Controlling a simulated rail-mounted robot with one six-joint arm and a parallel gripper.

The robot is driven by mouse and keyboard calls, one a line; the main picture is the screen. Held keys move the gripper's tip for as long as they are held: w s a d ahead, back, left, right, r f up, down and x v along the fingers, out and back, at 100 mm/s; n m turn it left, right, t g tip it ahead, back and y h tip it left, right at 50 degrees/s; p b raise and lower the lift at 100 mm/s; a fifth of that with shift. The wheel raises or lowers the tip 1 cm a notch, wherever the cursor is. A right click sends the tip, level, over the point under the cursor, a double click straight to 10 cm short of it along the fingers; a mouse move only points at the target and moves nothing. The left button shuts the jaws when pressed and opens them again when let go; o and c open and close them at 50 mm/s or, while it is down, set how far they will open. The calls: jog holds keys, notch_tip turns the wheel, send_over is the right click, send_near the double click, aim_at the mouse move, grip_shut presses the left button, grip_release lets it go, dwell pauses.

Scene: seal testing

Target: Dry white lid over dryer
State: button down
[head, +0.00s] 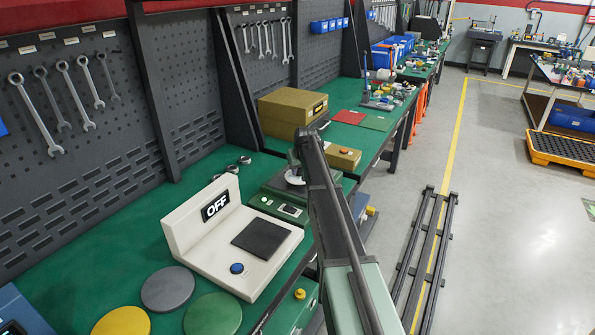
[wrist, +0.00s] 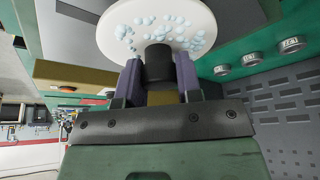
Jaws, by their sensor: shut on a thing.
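My gripper (wrist: 158,82) is shut on the black knob (wrist: 158,66) of the white lid (wrist: 185,22), between two purple fingers. Several pale blue water drops dot the lid's visible face in the wrist view. In the head view the white lid (head: 294,178) shows as a small sliver beside my arm, over or near a dark green device (head: 283,206). I cannot tell whether it touches that device. A cream machine (head: 190,225) with a display reading OFF (head: 214,206), a black pad (head: 260,238) and a blue button (head: 237,268) stands left of it, perhaps the dryer. Its pad is bare.
Grey (head: 167,289), green (head: 213,314) and yellow (head: 121,322) discs lie on the green bench in front. Small silver rings (head: 239,163) sit behind the cream machine. Brown boxes (head: 292,110) stand farther back. Wrenches (head: 75,93) hang on the wall panel.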

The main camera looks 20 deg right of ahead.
jog(key=shift+w+d, duration=0.75)
jog(key=shift+d, duration=0.3)
jog(key=shift+w+d, duration=0.75)
jog(key=shift+d, duration=0.3)
jog(key=shift+w+d, duration=0.75)
jog(key=shift+d, duration=0.3)
notch_tip(320, 180, up, 9)
jog(key=p, duration=0.9)
